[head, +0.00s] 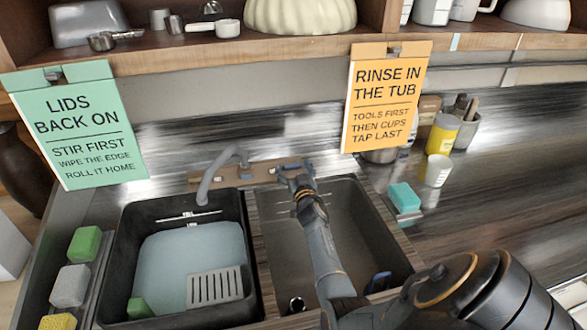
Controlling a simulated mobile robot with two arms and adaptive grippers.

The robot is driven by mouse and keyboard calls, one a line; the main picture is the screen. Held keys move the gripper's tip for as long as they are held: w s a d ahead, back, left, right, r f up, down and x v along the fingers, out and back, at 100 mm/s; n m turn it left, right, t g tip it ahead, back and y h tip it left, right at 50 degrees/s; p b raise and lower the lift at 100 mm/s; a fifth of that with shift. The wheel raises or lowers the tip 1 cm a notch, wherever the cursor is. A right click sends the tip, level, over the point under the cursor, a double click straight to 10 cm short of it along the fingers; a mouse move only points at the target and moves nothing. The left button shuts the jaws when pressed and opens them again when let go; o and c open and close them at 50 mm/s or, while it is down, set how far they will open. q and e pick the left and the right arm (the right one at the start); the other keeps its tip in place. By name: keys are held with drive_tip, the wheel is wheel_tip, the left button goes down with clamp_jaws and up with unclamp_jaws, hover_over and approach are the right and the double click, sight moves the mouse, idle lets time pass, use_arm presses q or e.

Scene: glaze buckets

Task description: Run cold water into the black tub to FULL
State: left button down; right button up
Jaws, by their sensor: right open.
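The black tub (122,255) stands in the left side of the sink counter, with pale blue water (185,248) in it. White marks (188,216) show on its far inner wall, above the water; their lettering is too small to read. A grey curved tap (226,160) rises behind the tub, its spout end over the tub's far edge. No stream of water is visible. My right gripper (294,168) is open at the wooden strip behind the sink, right of the tap. Whether it touches a tap handle cannot be told. My left gripper is not in view.
A slotted grey piece (214,288) and a green sponge (139,308) are in the tub. Several sponges (70,286) line the left. A shelf (290,48) with hanging signs (385,95) overhangs the back.

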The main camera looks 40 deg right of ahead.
drive_tip(key=c, duration=1.2)
drive_tip(key=shift+o, duration=0.2)
drive_tip(key=shift+r, duration=0.1)
drive_tip(key=shift+s+d+n+t+y+p, duration=0.1)
drive_tip(key=shift+n+t+y+p, duration=0.3)
drive_tip(key=shift+n+y+p, duration=0.6)
drive_tip(key=n+y, duration=0.2)
drive_tip(key=n, duration=0.1)
drive_tip(key=shift+d+t+y+p, duration=0.15)
drive_tip(key=shift+t+y+p, duration=0.15)
drive_tip(key=shift+y+p, duration=0.1)
drive_tip(key=n+y, duration=0.2)
drive_tip(key=n, duration=0.1)
drive_tip(key=shift+y, duration=0.3)
drive_tip(key=shift+n+y+b, duration=0.55)
drive_tip(key=shift+n+y, duration=0.55)
drive_tip(key=shift+n, duration=0.5)
